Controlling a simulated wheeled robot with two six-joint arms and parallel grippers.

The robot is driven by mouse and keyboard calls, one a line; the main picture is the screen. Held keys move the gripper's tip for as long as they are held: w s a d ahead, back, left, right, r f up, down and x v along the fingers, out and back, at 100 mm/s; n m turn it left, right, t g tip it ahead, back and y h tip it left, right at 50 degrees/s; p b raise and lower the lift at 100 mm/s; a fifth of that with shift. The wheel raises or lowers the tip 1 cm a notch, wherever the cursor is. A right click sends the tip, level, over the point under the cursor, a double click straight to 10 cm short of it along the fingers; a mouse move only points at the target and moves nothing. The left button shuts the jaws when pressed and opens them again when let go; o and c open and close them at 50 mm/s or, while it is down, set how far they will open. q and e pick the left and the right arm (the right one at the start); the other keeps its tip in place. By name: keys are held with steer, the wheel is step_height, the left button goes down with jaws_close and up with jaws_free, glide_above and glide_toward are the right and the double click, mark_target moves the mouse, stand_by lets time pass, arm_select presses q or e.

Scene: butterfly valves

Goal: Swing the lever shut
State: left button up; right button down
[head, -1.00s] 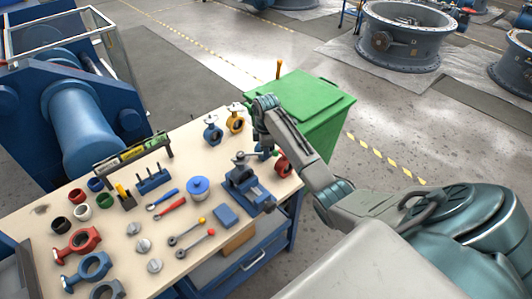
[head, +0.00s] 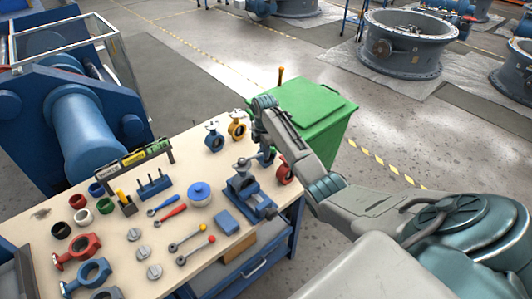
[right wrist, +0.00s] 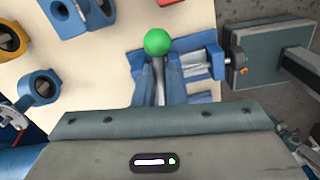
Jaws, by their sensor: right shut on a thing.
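A lever with a green ball knob (right wrist: 158,42) shows in the right wrist view, its shaft running between my right gripper's (right wrist: 158,80) two blue fingers. The gripper is shut on this lever. In the head view my right gripper (head: 267,153) reaches down at the right end of the bench, beside a blue vise (head: 243,188) that holds a small valve (head: 243,164). My gripper and arm partly hide the lever there, and the valve's disc cannot be made out. My left gripper is not in view.
The workbench (head: 130,212) carries rings, wrenches, a blue-lidded pot (head: 200,193) and loose valves. A red valve (head: 285,171) stands close right of my gripper. A green bin (head: 318,110) stands behind the bench corner. Open floor lies beyond.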

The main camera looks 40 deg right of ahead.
steer(key=shift+w+n+b, duration=0.5)
steer(key=shift+w+n, duration=0.8)
steer(key=shift+n, duration=0.4)
steer(key=c, duration=1.4)
jaws_free()
steer(key=shift+d, duration=0.1)
step_height(320, 180, up, 7)
steer(key=p, duration=0.1)
steer(key=shift+f, duration=0.1)
